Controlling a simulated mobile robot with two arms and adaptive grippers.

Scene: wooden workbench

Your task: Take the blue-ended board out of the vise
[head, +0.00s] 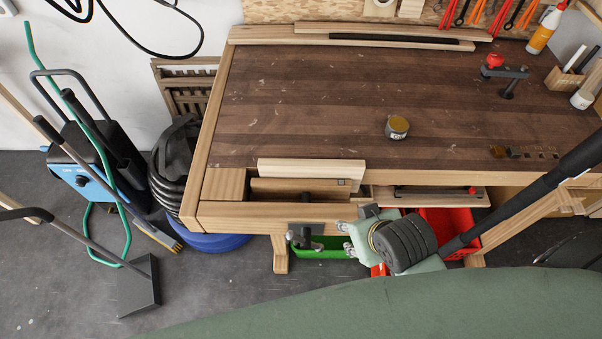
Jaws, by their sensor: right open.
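The vise (325,213) is at the front left of the workbench, with its dark handle (305,237) below its front jaw. A pale board (311,170) sits at the vise, its long side running left to right and rising above the bench top. No blue end shows on it in this view. My right gripper (346,239) is open in front of the bench, right of the vise handle and lower than the board, apart from it. Its fingers point left. My left gripper is not in view.
The workbench top (330,90) is mostly clear, with a small round tin (397,127) near the middle. A green bin (318,250) and a red bin (445,222) are below the front edge. A blue machine (85,180) and brooms stand at left.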

